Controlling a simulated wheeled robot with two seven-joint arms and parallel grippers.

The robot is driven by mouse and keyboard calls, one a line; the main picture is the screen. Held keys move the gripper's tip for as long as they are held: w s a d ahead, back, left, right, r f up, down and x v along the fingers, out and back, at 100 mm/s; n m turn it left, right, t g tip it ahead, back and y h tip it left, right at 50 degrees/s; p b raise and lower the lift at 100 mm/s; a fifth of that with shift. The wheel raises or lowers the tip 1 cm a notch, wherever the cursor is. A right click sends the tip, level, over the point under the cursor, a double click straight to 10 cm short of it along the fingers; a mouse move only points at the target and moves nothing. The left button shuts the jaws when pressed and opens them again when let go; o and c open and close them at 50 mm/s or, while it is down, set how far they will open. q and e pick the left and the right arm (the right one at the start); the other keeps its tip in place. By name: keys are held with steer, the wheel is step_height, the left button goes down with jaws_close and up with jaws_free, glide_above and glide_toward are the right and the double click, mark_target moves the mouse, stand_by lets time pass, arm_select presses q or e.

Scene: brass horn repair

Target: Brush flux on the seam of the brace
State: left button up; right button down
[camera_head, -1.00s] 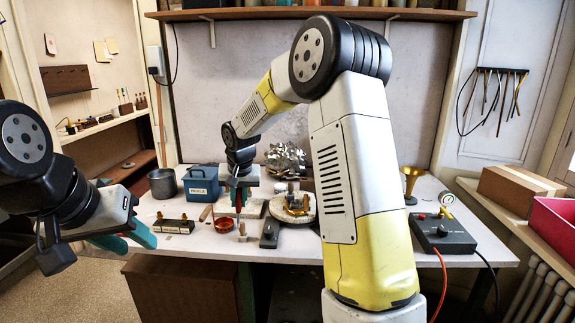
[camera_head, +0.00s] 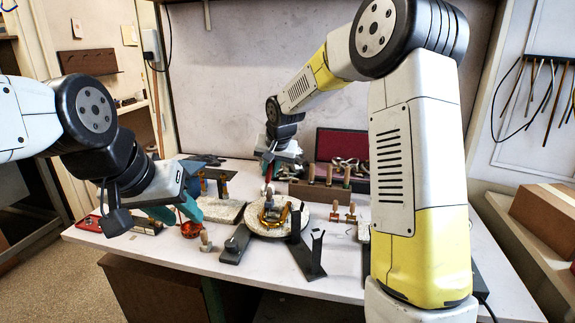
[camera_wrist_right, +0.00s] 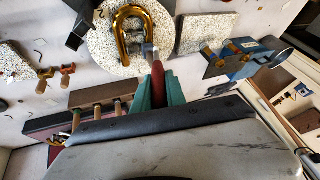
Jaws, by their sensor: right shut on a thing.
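The brass U-shaped piece (camera_head: 284,214) lies on a round speckled board (camera_head: 252,222); both show in the right wrist view, the brass bend (camera_wrist_right: 122,38) on the board (camera_wrist_right: 100,57). I cannot make out the brace's seam. My right gripper (camera_head: 268,172) is shut on a red-handled brush (camera_wrist_right: 157,76). The brush's pale tip end is over the board's edge, close beside the bend; contact cannot be told. My left gripper (camera_head: 180,208) has its teal fingers apart, in front of the table's left part.
A dark block with wooden-handled tools (camera_head: 325,190) and an open red-lined case (camera_head: 342,146) stand behind the board. Dark metal stands (camera_head: 309,258) are in front. A red-edged tray (camera_head: 88,223) lies at left. My right arm hides the table's right side.

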steer(key=shift+w+d+f, duration=0.1)
steer(key=shift+d+f, duration=0.05)
steer(key=shift+f, duration=1.3)
steer(key=shift+d+f, duration=0.15)
steer(key=shift+f, duration=1.3)
steer(key=shift+f, duration=0.4)
steer(key=shift+r, duration=0.1)
step_height(320, 180, up, 9)
